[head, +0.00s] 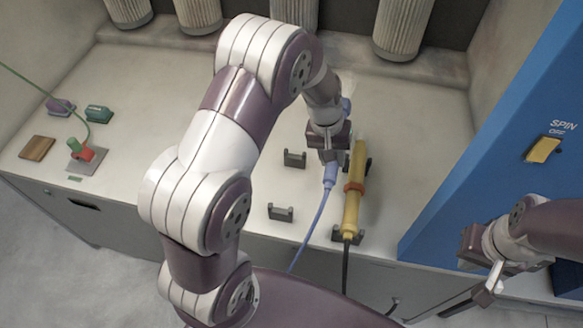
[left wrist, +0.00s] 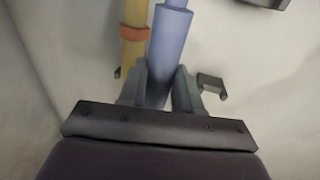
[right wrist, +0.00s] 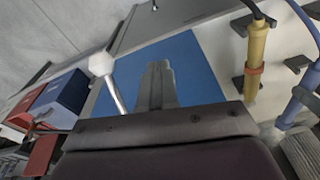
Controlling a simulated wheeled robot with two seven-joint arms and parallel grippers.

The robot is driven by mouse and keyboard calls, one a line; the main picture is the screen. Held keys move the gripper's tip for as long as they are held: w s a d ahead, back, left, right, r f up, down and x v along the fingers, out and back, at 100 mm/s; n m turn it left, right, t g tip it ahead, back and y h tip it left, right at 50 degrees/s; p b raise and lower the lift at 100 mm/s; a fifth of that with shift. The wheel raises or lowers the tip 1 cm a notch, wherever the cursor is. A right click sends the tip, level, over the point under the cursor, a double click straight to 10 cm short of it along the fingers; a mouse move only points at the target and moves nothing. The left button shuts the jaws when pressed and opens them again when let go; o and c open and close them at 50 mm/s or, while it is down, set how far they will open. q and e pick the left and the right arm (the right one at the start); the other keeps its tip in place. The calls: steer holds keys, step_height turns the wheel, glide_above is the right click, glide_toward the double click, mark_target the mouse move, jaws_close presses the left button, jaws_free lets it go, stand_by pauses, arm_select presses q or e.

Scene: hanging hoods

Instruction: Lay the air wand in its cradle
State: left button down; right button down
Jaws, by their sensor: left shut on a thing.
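A blue wand (head: 331,174) with a blue hose is held in my left gripper (head: 328,152), which is shut on it; the gripper hides its middle. In the left wrist view the blue wand (left wrist: 170,40) runs between the fingers (left wrist: 160,88). An empty cradle of two dark brackets, far (head: 295,159) and near (head: 281,213), stands on the counter left of the wand. A yellow wand (head: 352,200) with an orange band lies in the other cradle, close on the right. My right gripper (right wrist: 155,75) has its fingers together, with nothing seen between them.
A blue cabinet (head: 500,140) with a yellow switch (head: 543,149) borders the right. Grey ribbed ducts (head: 403,28) hang at the back. A white ball on a rod (right wrist: 103,64) shows near my right fingers.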

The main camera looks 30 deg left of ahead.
arm_select(q)
steer(key=shift+s, duration=0.1)
steer(key=s+a+f, duration=0.2)
steer(key=a+f, duration=0.1)
steer(key=s+a+f+p, duration=0.1)
steer(key=s+a+f, duration=0.1)
steer(key=a+f, duration=0.1)
steer(key=s+a+f+p, duration=0.1)
steer(key=s+a+f, duration=0.1)
steer(key=a+f, duration=0.1)
steer(key=shift+s+a+f, duration=0.15)
steer(key=shift+a+f, duration=0.25)
steer(key=shift+f, duration=0.55)
steer(key=c, duration=0.8)
jaws_free()
